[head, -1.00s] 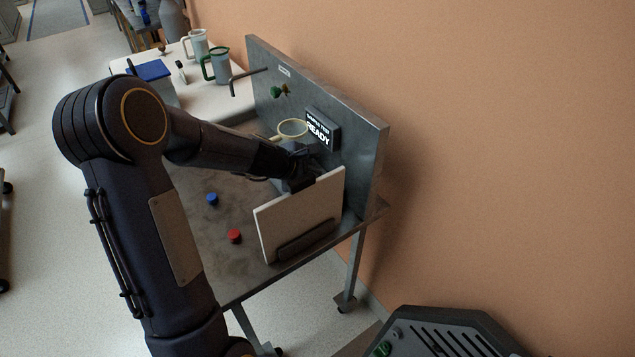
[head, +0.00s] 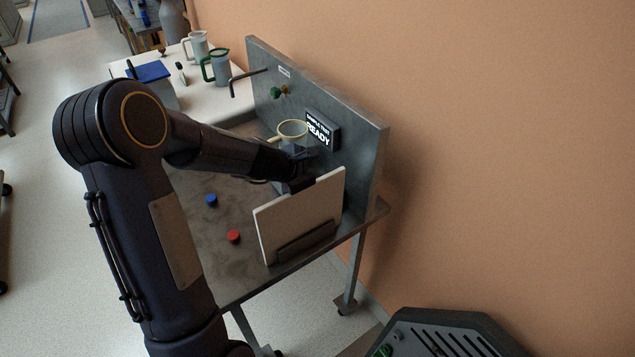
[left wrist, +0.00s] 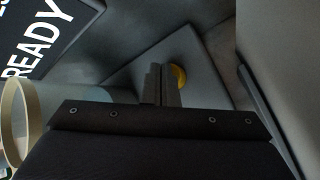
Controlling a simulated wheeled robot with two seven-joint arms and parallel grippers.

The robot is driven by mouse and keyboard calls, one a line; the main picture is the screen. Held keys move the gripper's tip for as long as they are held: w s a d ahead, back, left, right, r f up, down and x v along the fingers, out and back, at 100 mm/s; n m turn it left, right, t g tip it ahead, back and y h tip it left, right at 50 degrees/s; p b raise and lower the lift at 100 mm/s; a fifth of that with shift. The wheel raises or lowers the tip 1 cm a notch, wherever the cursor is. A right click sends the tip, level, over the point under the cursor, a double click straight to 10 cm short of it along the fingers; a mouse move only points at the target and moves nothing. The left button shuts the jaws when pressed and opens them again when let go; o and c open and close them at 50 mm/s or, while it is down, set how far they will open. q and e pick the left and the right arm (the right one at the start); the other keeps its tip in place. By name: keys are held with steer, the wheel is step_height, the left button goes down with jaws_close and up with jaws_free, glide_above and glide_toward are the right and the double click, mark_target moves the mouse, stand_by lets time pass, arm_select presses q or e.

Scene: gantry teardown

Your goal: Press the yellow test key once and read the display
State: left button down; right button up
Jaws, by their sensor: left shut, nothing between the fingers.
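The display (head: 322,131) is a black box on the grey upright panel. It shows READY in large white letters under a smaller line. The yellow test key (left wrist: 180,76) shows as a round yellow edge on a grey sloped face, partly hidden behind my fingers. My left gripper (left wrist: 163,76) is shut and empty, its tips in front of the key; I cannot tell whether they touch it. In the head view my left gripper (head: 304,154) is below the display, and the key is hidden.
A white board (head: 298,218) stands upright at the near side of the bench. A blue cap (head: 211,200) and a red cap (head: 234,236) lie on the bench top. A bent rod (head: 246,79) juts from the panel.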

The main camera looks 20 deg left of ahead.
mark_target(322, 129)
arm_select(q)
steer(key=shift+f, duration=0.2)
steer(key=shift+r, duration=0.2)
steer(key=shift+r+p, duration=0.8)
steer(key=shift+r, duration=0.05)
step_height(322, 129, up, 6)
steer(key=p, duration=0.5)
stand_by(0.6)
